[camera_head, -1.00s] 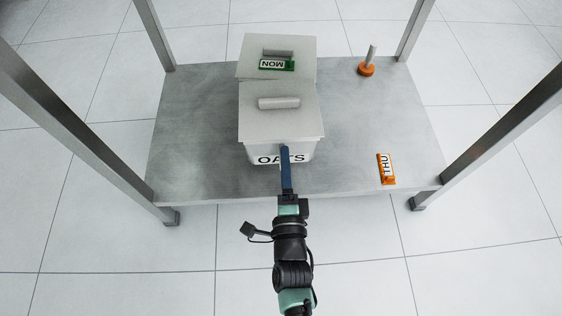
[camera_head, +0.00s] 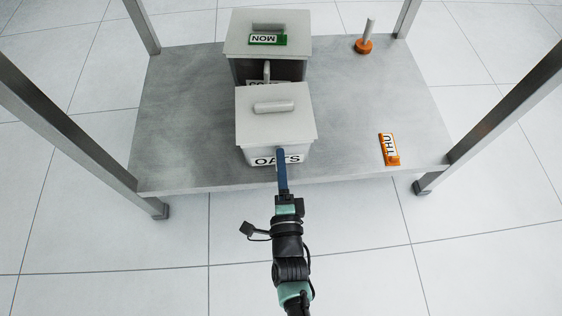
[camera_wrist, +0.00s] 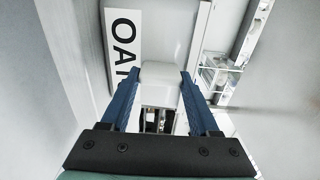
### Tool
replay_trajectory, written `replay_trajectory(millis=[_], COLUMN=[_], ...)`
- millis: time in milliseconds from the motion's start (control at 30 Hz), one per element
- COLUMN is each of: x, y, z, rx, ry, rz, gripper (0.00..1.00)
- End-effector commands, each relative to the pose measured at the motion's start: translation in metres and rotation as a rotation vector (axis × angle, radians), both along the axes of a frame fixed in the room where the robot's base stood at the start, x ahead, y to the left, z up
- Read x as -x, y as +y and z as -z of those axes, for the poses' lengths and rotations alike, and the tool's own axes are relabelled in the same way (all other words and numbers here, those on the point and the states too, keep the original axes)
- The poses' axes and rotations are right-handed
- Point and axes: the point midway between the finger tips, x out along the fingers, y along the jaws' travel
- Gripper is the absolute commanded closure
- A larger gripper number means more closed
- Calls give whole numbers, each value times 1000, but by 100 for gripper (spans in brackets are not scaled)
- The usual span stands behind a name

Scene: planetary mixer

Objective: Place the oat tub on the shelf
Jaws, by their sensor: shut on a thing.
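The oat tub (camera_head: 275,122) is a white box with a light grey lid, a lid handle and a black-on-white OATS label on its front. My gripper (camera_head: 281,153) reaches it from the front. In the wrist view, the blue fingers of my gripper (camera_wrist: 161,74) are shut on the tub's white front handle (camera_wrist: 162,88), beside the partly visible label (camera_wrist: 124,48). The grey metal shelf (camera_head: 185,120) lies below the tub, which is near its front edge. I cannot tell whether the tub touches the surface.
A similar lidded tub (camera_head: 267,42) with a green MON tag (camera_head: 267,40) stands directly behind. An orange peg (camera_head: 364,40) is at the back right and an orange THU tag (camera_head: 389,149) at the front right. Metal posts rise at the corners. The shelf's left side is clear.

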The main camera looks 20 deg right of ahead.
Motion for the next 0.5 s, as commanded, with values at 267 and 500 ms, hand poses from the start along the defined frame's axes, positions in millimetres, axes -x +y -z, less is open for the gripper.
replay_trajectory(millis=[267, 500], x=[-3, -1], y=[-1, 0], z=[-7, 2], rx=[5, 1], ry=[-22, -3], rz=[2, 0], gripper=[100, 15])
